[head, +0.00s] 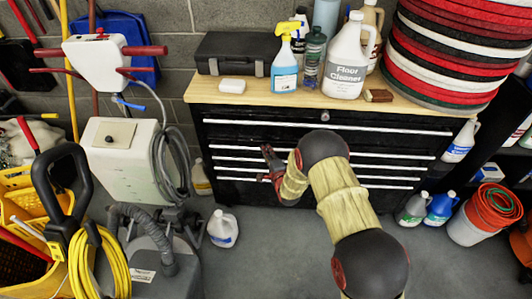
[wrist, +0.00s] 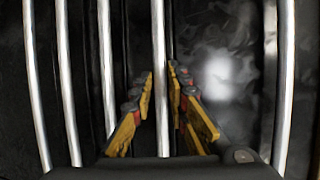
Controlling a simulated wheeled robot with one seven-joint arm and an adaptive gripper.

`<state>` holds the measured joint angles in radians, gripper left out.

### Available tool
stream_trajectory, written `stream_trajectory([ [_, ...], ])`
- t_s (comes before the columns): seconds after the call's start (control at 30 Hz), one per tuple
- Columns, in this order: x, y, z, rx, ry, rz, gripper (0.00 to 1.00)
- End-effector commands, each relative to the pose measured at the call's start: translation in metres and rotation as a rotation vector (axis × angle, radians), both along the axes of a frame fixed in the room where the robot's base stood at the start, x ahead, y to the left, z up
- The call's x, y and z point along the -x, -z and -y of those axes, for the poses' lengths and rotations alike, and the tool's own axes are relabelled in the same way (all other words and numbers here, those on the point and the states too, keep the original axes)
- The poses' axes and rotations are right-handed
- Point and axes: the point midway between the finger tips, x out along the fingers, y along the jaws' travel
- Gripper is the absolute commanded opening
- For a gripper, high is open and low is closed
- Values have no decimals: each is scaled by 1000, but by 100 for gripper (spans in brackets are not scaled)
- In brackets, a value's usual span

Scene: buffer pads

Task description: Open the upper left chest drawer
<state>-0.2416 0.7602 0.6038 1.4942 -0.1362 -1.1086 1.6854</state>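The black chest (head: 235,196) stands against the back wall under a wooden top. Its drawers have long pale horizontal handle bars, and all drawers look shut. The top handle bar (head: 240,123) also shows at the right in the wrist view (wrist: 285,90). My gripper (head: 264,164) is in front of the left-middle of the chest, by the lower bars. In the wrist view my gripper (wrist: 161,78) has its fingers apart, one on each side of the second bar from the top (wrist: 159,40). Contact with the bar cannot be told.
A spray bottle (head: 285,62), a floor cleaner jug (head: 347,62) and a black case (head: 236,55) stand on the chest top, beside stacked pads (head: 455,50). A white jug (head: 222,229) stands on the floor at the left. Cleaning machines crowd the left; bottles and a bucket (head: 478,215) the right.

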Motion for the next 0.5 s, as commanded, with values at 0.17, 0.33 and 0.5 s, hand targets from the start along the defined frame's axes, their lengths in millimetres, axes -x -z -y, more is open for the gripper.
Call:
stream_trajectory([
  [0.17,0,0,0,0,0,0,4],
  [0.33,0,0,0,0,0,-1,0],
  [0.5,0,1,0,0,0,-1,0],
])
